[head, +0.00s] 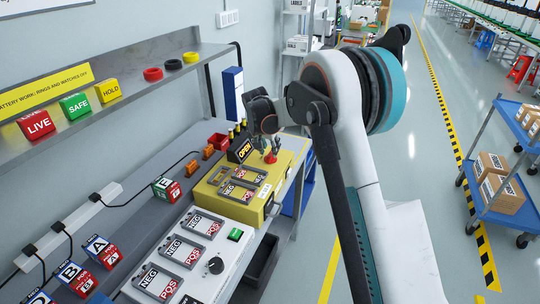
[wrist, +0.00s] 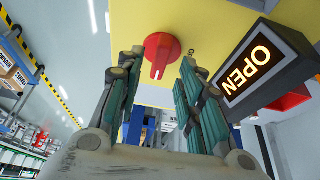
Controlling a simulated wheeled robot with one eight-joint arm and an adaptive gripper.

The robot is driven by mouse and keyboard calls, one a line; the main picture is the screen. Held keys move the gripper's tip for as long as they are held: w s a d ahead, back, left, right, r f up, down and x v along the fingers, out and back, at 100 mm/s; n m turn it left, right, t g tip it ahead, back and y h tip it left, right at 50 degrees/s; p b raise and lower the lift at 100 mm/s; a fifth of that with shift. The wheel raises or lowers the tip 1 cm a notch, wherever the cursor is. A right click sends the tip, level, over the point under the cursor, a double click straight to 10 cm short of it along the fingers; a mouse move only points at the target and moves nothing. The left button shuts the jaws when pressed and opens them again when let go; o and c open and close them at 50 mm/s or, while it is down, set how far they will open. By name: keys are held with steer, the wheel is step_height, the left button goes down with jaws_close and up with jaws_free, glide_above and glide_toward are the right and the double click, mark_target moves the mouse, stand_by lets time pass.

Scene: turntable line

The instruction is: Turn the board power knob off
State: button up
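A red knob (wrist: 161,52) with a white pointer line sits on the yellow panel (wrist: 110,14) in the wrist view. It also shows in the head view (head: 270,158) on the far right corner of the yellow box (head: 257,204). My gripper (wrist: 162,62) is open, with one finger on each side of the knob; a gap seems to remain at both fingers. In the head view my gripper (head: 263,143) hangs just above the knob and partly hides it. A black knob (head: 215,265) sits on the white box (head: 232,257) nearer the front.
A dark sign lit OPEN (head: 245,150) stands close behind my gripper; it also shows right of the fingers in the wrist view (wrist: 250,65). Orange pieces (head: 193,168) and a red bin (head: 218,141) lie left of it.

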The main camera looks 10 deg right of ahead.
steer(key=shift+x, duration=1.35)
steer(key=shift+c, duration=0.3)
jaws_close()
